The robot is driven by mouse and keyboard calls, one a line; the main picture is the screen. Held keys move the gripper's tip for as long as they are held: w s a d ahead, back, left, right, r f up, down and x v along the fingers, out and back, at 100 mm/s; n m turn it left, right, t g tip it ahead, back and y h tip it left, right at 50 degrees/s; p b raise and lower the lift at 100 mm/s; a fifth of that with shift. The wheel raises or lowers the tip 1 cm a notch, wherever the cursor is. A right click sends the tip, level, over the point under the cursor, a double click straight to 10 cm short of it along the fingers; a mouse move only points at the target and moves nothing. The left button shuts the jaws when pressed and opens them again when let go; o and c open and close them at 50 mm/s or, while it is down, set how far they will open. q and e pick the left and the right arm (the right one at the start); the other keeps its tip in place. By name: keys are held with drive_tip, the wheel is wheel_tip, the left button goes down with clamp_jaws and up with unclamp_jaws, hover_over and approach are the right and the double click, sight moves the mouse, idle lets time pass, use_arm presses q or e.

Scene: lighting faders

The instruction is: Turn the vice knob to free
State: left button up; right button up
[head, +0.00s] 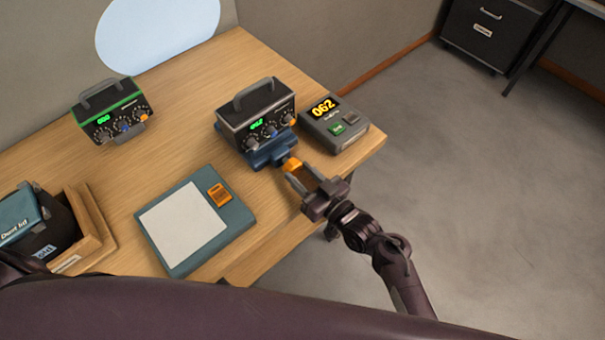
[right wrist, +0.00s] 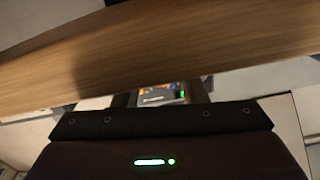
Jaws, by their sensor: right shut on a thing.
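A blue vice (head: 262,155) sits near the table's front right edge, under a dark box with knobs and a green display (head: 256,112). Its orange vice knob (head: 292,164) sticks out towards the front right. My right gripper (head: 299,177) reaches in from the lower right and is shut on the vice knob, its fingers on either side. The fingers partly cover the knob, so its turn cannot be read. In the right wrist view the knob is not clear; the wooden table edge (right wrist: 160,50) fills the upper part. My left gripper is out of view.
A grey counter reading 062 (head: 334,122) stands right of the vice. A green-topped box (head: 111,109) stands at the back left. A teal pad (head: 168,249) and a wooden tray (head: 94,221) lie in front. The floor to the right is open.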

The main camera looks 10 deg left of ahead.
drive_tip(key=shift+n, duration=0.3)
drive_tip(key=shift+c, duration=0.2)
drive_tip(key=shift+f+n+b, duration=0.1)
drive_tip(key=shift+n+b, duration=0.45)
drive_tip(key=shift+n, duration=0.65)
drive_tip(key=shift+n+b, duration=0.65)
drive_tip(key=shift+n, duration=1.25)
drive_tip(key=o, duration=1)
drive_tip(key=shift+c, duration=0.2)
drive_tip(key=shift+s, duration=0.1)
